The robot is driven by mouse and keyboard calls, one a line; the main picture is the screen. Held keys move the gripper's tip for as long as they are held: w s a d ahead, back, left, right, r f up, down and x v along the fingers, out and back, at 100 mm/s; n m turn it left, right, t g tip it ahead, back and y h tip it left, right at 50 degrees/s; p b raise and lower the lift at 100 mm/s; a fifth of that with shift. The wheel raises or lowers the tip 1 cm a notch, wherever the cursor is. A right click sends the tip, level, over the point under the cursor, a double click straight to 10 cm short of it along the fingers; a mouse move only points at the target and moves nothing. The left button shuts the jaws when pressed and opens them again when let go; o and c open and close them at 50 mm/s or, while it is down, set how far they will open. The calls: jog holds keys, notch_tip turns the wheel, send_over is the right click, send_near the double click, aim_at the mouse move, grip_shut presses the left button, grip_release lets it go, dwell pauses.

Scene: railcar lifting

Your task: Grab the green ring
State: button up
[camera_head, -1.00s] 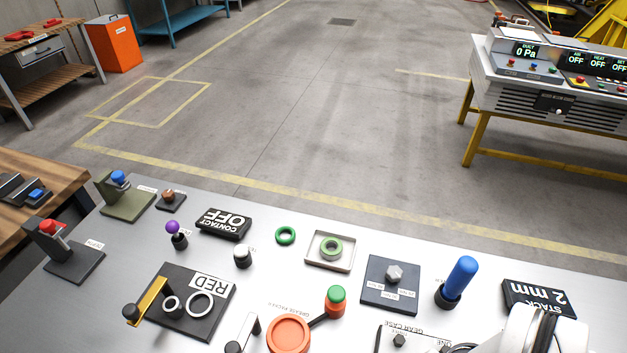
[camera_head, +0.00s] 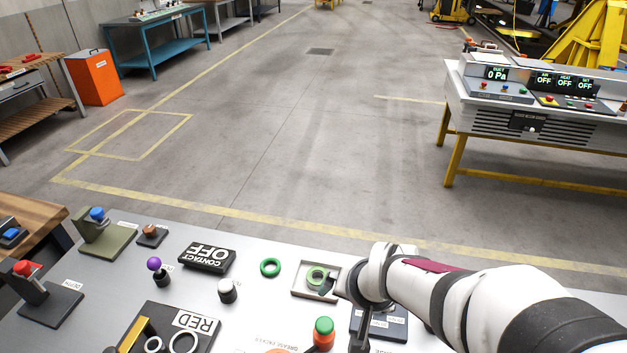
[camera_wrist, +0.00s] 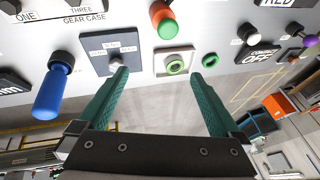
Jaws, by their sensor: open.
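A bright green ring (camera_head: 270,268) lies flat on the grey bench top, left of a shallow square tray (camera_head: 300,293). My gripper (camera_wrist: 159,74) is open and empty, with teal fingers spread wide. The tray shows between the fingertips. The left tip is near a hex bolt on a dark plate, and the bright ring is beyond the right tip.
The dark bolt plate (camera_wrist: 112,44) and a red knob with a green top (camera_wrist: 163,20) stand close to the tray. A blue handle (camera_wrist: 54,85) stands farther left in the wrist view. A white-capped knob (camera_head: 227,290) and purple knob (camera_head: 154,264) lie left of the rings.

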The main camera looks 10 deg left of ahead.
jog(key=w+a+f+n+t+y, duration=0.1)
jog(key=w+a+f+n+t, duration=0.25)
jog(key=w+a+f, duration=0.75)
jog(key=n+t+y, duration=0.1)
jog(key=n+t, duration=0.1)
jog(key=t, duration=0.1)
send_near(270, 265)
jog(key=x, duration=0.3)
jog(key=shift+d, duration=0.2)
jog(key=x, duration=0.5)
jog(key=shift+a, duration=0.15)
jog(key=c, duration=1.4)
